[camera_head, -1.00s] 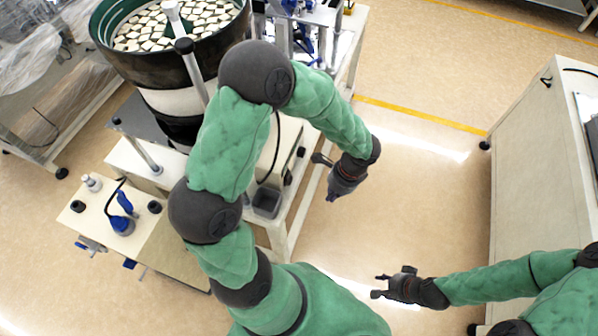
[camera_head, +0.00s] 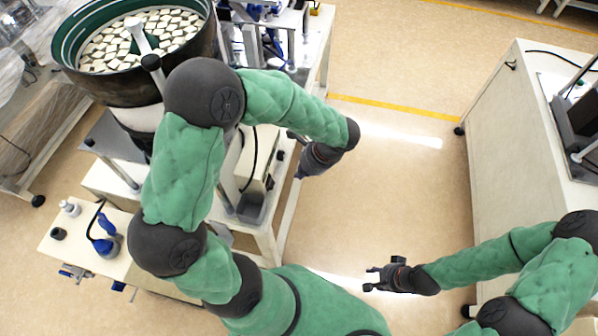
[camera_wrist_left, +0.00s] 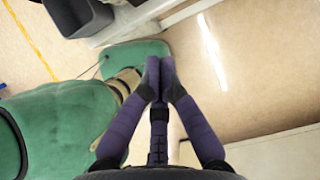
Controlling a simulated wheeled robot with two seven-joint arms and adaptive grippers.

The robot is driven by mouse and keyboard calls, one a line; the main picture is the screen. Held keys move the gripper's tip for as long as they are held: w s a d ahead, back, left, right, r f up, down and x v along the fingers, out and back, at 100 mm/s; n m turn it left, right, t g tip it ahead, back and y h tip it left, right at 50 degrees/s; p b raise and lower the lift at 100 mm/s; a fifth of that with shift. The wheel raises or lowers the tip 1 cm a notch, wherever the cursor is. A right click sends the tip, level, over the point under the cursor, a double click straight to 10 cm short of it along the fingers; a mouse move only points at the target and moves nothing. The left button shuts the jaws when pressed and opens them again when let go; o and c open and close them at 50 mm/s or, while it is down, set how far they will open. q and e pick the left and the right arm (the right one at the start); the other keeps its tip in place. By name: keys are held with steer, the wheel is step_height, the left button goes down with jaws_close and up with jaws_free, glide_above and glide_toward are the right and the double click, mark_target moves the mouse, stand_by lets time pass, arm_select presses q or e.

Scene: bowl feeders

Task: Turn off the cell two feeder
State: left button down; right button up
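A bowl feeder with a green-rimmed bowl (camera_head: 62,52) full of pale pieces stands at the upper left in the head view. A white control box (camera_head: 236,172) sits on the table beside it, partly hidden behind my left arm; small dark knobs (camera_head: 270,182) show on its side. I cannot read a cell number or the switch state. My left gripper (camera_head: 300,174) hangs just right of the box, apart from it and empty. In the left wrist view its fingertips (camera_wrist_left: 160,66) meet. My right gripper (camera_head: 370,279) is open and empty over the floor at lower right.
A side stand holds a blue device (camera_head: 107,246). A white cabinet (camera_head: 500,150) stands at right. The floor between is clear.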

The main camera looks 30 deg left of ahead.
mark_target(271, 183)
arm_select(q)
steer(key=shift+s+a+f+b, duration=0.35)
steer(key=shift+a+f+b, duration=0.15)
steer(key=shift+a+f, duration=0.7)
steer(key=shift+s+a+f+b, duration=0.3)
steer(key=shift+a+f+b, duration=0.2)
steer(key=shift+a+f, duration=0.7)
steer(key=shift+s+a+f+b, duration=0.45)
steer(key=shift+a+f, duration=0.3)
steer(key=shift+f, duration=0.8)
steer(key=shift+a+f+y+b, duration=0.2)
steer(key=shift+f+y+b, duration=0.3)
steer(key=shift+y+b, duration=0.15)
steer(key=shift+r+g, duration=0.15)
steer(key=shift+g, duration=0.15)
steer(key=shift+a, duration=0.1)
steer(key=shift+r, duration=0.1)
